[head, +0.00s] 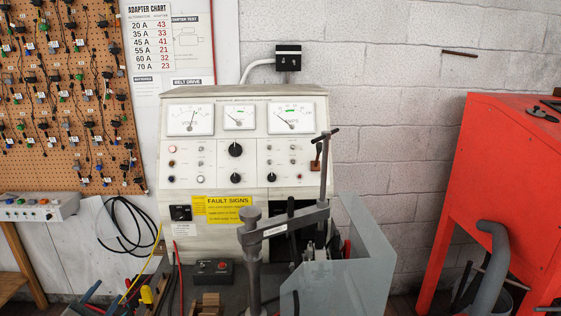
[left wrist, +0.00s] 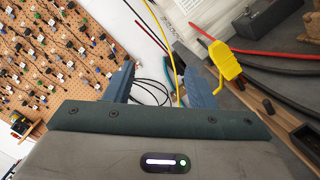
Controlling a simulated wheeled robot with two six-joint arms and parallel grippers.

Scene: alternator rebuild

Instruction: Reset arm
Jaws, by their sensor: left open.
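My left gripper (head: 108,297) is low at the left of the head view, by the front left of the test bench (head: 172,120). In the left wrist view its two blue-grey fingers (left wrist: 158,72) stand wide apart, with nothing held between them. A yellow clip (left wrist: 225,62) is just right of the right finger in that view. It also shows in the head view (head: 147,294). Whether the finger touches the clip, I cannot tell. My right gripper is not in view.
A grey clamp arm (head: 290,222) and grey guard (head: 350,280) stand at the bench front. A black switch box (head: 213,272) sits on the bench top. Black cables (head: 122,228) hang behind my left gripper. A red cabinet (head: 500,170) stands right. A pegboard (head: 65,100) covers the left wall.

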